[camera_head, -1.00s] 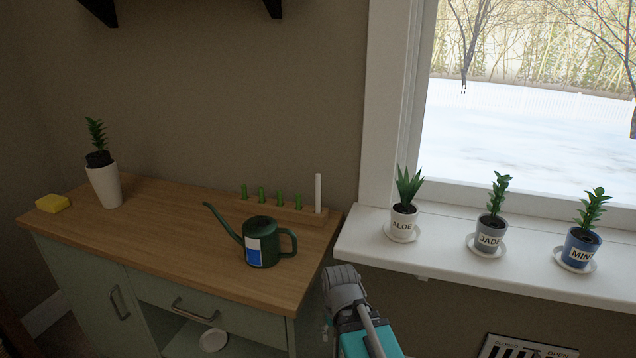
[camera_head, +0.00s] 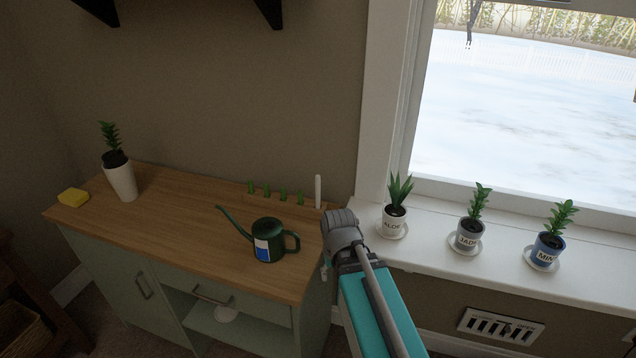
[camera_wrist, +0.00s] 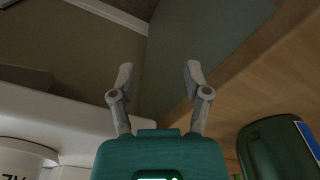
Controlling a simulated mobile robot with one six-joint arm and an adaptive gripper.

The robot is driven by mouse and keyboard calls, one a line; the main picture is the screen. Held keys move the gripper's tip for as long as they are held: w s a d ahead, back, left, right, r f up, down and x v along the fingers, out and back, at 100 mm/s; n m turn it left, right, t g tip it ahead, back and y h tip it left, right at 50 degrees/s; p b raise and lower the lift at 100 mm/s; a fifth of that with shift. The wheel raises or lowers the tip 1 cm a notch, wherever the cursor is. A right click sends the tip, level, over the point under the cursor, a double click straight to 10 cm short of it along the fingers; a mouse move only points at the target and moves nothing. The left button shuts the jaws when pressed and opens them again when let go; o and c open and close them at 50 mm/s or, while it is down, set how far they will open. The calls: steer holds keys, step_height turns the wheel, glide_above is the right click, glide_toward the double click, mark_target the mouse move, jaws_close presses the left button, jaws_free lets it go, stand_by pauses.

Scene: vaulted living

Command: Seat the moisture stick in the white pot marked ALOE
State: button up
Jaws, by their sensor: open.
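A thin white stick (camera_head: 318,191) stands upright at the right end of a low wooden rack on the cabinet top; it looks like the moisture stick. The white pot marked ALOE (camera_head: 393,224) holds a spiky plant and stands on a white saucer (camera_head: 399,236) at the left end of the windowsill. Part of this pot, its lettering upside down, shows in the wrist view (camera_wrist: 18,162). My gripper (camera_wrist: 159,76) is open and empty in the wrist view, its fingers apart. In the head view my arm mostly hides it, near the cabinet's right edge.
A green watering can (camera_head: 267,240) stands left of my arm, close to my gripper in the wrist view (camera_wrist: 275,150). Several green pieces (camera_head: 267,190) stand along the rack. JADE (camera_head: 467,236) and MINT (camera_head: 546,248) pots share the sill. A yellow sponge (camera_head: 73,197) and white planter (camera_head: 121,182) are far left.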

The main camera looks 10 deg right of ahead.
step_height(320, 180, up, 13)
steer(key=w+n+p, duration=0.1)
steer(key=w+p, duration=0.1)
steer(key=p, duration=1)
step_height(320, 180, up, 11)
steer(key=n+p, duration=1.1)
steer(key=n, duration=0.3)
glide_above(319, 176)
step_height(319, 176, down, 9)
steer(key=b, duration=0.9)
steer(key=shift+r, duration=0.2)
